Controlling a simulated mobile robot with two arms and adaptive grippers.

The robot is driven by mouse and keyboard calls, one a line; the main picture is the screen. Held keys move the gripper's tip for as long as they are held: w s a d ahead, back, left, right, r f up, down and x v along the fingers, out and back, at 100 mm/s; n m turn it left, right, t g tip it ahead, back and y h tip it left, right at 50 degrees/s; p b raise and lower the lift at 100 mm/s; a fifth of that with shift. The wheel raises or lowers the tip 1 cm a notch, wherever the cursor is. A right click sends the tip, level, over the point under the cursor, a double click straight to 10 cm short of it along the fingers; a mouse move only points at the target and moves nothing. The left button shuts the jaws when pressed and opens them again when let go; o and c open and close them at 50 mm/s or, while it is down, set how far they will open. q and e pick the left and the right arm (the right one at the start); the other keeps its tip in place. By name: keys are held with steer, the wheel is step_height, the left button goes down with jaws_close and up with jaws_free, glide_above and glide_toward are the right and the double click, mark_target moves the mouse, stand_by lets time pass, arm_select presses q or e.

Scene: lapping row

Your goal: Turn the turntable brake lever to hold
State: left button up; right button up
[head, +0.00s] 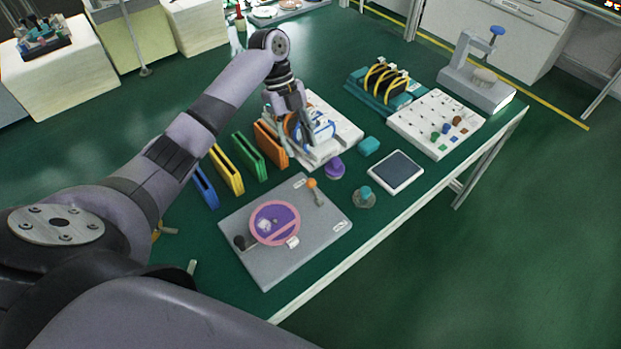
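The turntable is a purple disc with a pink ring (274,223) on a grey base plate (300,255) at the table's near side. A lever with an orange knob (312,184) stands at the plate's far right part, between two small white labels. A dark knob (240,242) sits at the plate's left. I cannot read the labels. My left gripper (297,143) points down beyond the plate, over a white board with a blue ring, apart from the lever. Its fingers look spread, with nothing clearly between them. My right gripper is out of view.
Orange (270,144), green (249,156), yellow (227,169) and blue (205,187) upright holders stand left of the white board (345,130). The front right table edge is clear.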

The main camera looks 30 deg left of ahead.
mark_target(310, 180)
arm_select(q)
steer(key=p+x, duration=0.2)
steer(key=x, duration=0.9)
steer(key=shift+d+f, duration=0.15)
steer(key=shift+f, duration=0.25)
steer(key=shift+d+f, duration=0.1)
steer(key=shift+f, duration=0.5)
steer(key=shift+d, duration=0.1)
steer(key=c, duration=0.3)
jaws_close()
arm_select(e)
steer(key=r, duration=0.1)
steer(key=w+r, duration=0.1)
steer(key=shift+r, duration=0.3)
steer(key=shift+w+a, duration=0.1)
